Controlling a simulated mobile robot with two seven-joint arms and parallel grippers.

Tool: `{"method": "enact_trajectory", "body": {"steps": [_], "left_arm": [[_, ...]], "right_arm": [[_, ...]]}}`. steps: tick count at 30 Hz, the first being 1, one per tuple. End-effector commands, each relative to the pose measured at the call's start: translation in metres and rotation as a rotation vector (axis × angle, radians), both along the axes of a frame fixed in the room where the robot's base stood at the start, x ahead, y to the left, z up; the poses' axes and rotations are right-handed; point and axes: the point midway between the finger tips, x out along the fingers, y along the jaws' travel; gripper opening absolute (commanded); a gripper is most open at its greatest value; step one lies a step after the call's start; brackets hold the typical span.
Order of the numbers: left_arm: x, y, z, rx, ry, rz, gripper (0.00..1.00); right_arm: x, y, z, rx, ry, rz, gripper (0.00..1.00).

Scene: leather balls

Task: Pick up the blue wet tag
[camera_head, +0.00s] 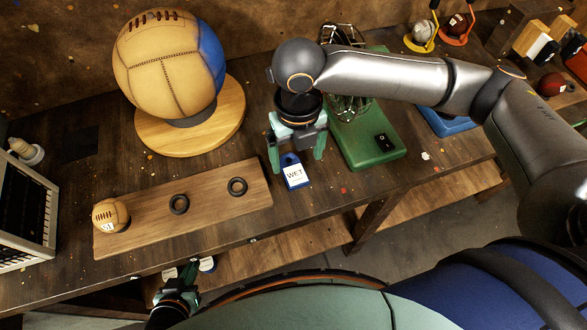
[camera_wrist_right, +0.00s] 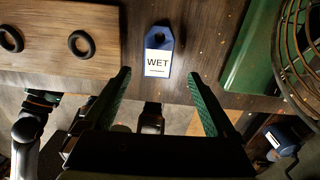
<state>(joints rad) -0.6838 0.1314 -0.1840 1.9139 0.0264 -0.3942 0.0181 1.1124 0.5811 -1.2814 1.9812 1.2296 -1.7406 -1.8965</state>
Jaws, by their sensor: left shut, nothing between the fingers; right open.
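The blue tag (camera_head: 294,174), with a white label reading WET, lies on the dark wooden table near its front edge. It also shows in the right wrist view (camera_wrist_right: 158,58), with a hole in its pointed end. My right gripper (camera_head: 297,157) is open above the tag, its two green fingers spread to either side of it. In the right wrist view the tag appears beyond and between the fingertips, apart from both. My left gripper (camera_head: 188,272) is shut and empty, low in front of the table's front edge.
A wooden board (camera_head: 215,205) with two black rings and a small ball (camera_head: 110,215) lies left of the tag. A large tan and blue ball (camera_head: 168,65) rests behind it. A green base (camera_head: 370,150) with a wire cage stands close on the right.

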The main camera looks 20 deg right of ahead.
Motion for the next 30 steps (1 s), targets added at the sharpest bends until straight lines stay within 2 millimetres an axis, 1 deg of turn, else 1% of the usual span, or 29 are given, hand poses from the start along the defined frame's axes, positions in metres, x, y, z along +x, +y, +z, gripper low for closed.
{"method": "enact_trajectory", "body": {"steps": [10,14,20,30], "left_arm": [[0.002,0.000,0.000,0.000,-0.004,0.000,0.00],[0.003,0.000,0.001,-0.001,-0.006,0.000,0.00],[0.003,0.000,0.001,-0.001,-0.006,0.000,0.00],[0.003,0.000,0.001,-0.001,-0.006,0.000,0.00]], "right_arm": [[0.002,0.003,-0.046,-0.001,0.002,-0.001,0.91],[0.002,0.003,-0.052,-0.001,-0.001,0.000,0.91],[0.002,0.003,-0.052,-0.001,-0.001,0.000,0.90],[0.002,0.003,-0.051,0.000,-0.001,0.000,0.52]]}}
